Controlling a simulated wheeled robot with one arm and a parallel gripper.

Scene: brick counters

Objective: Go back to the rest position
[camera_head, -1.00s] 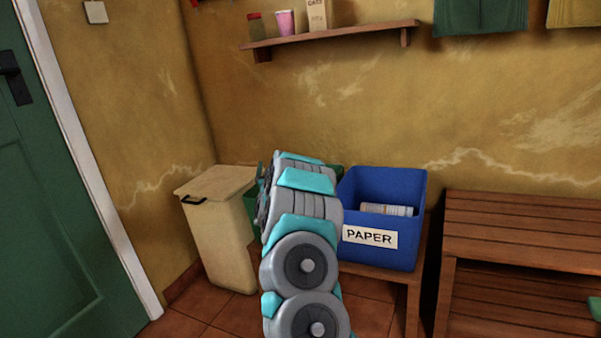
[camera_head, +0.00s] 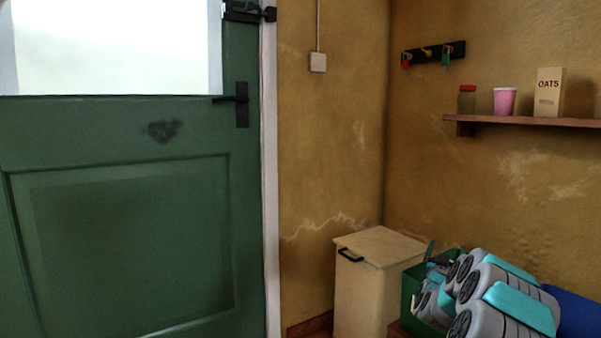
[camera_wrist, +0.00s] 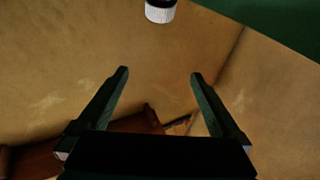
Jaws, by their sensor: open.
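My gripper (camera_wrist: 160,75) shows in the wrist view with its two dark fingers spread wide apart and nothing between them. Beyond the fingers are yellow wall and a brown wooden piece (camera_wrist: 140,122). In the head view my grey and teal arm is bent low at the right, in front of the green box (camera_head: 411,290) and the blue box (camera_head: 580,312). The arm hides most of both boxes, and the fingers cannot be made out clearly there.
A cream lidded bin (camera_head: 372,290) stands in the corner, left of the green box. A green door (camera_head: 120,230) fills the left. A wall shelf (camera_head: 530,121) holds a jar (camera_head: 467,99), a pink cup (camera_head: 504,101) and an oats carton (camera_head: 549,92). A white ribbed object (camera_wrist: 160,11) shows in the wrist view.

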